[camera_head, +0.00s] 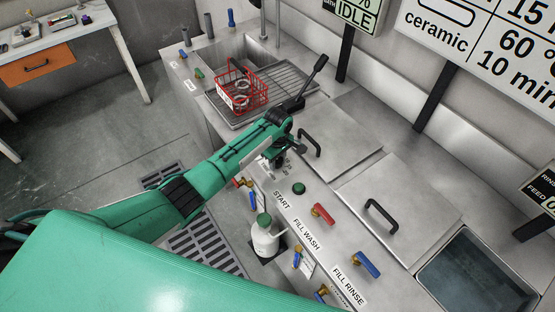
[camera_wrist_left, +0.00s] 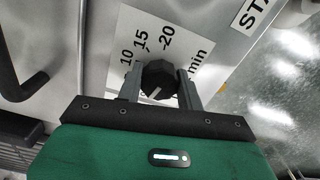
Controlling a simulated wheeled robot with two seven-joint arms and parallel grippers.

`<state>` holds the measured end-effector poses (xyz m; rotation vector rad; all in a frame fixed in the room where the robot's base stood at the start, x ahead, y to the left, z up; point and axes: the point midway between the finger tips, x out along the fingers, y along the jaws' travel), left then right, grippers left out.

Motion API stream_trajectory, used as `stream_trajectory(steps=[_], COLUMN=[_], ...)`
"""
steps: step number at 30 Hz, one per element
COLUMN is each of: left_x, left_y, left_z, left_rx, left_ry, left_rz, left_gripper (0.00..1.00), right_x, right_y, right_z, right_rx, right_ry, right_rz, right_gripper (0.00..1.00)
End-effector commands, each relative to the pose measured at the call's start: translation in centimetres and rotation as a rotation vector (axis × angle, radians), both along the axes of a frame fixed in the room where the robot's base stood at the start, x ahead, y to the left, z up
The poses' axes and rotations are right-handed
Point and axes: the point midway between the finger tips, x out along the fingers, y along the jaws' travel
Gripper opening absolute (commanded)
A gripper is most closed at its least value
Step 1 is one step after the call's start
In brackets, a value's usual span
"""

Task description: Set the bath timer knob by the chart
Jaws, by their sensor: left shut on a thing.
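The dark bath timer knob (camera_wrist_left: 158,76) shows in the left wrist view, with a pale pointer line on it. The white scale plate (camera_wrist_left: 188,42) beside it reads 10, 15 and 20 min; which mark the line stands at I cannot tell. My left gripper (camera_wrist_left: 160,82) is shut on the knob, one finger on each side. In the head view the left gripper (camera_head: 278,158) is at the bath's front panel, and it hides most of the knob. The chart (camera_head: 480,38) is cut off at the upper right; "ceramic", "60 °" and "10 min" are readable. My right gripper is not in view.
A red basket (camera_head: 262,98) with pale rings stands on the drainboard behind my left gripper. An IDLE sign (camera_head: 356,13) stands at the back. A green START button (camera_head: 299,188), a red lever (camera_head: 322,213) and a blue lever (camera_head: 367,264) line the panel. A white bottle (camera_head: 265,242) stands below.

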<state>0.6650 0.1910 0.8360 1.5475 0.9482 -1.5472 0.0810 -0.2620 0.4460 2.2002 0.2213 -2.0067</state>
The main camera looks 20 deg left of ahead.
Motion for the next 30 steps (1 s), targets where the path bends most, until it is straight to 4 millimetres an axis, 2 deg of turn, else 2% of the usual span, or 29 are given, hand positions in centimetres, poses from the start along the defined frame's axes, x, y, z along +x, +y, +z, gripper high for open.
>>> stream_trajectory(steps=[12,30], left_x=[-0.1,-0.1], left_y=[0.0,0.0], left_z=[0.2,0.1], left_rx=[-0.001,-0.002], left_ry=[0.003,0.001], left_rz=[-0.332,-0.903], left_gripper=[0.14,0.14], right_x=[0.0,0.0], right_y=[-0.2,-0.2], right_z=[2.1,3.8], right_rx=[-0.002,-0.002], right_ry=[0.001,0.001], right_rz=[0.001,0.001], right_gripper=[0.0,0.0])
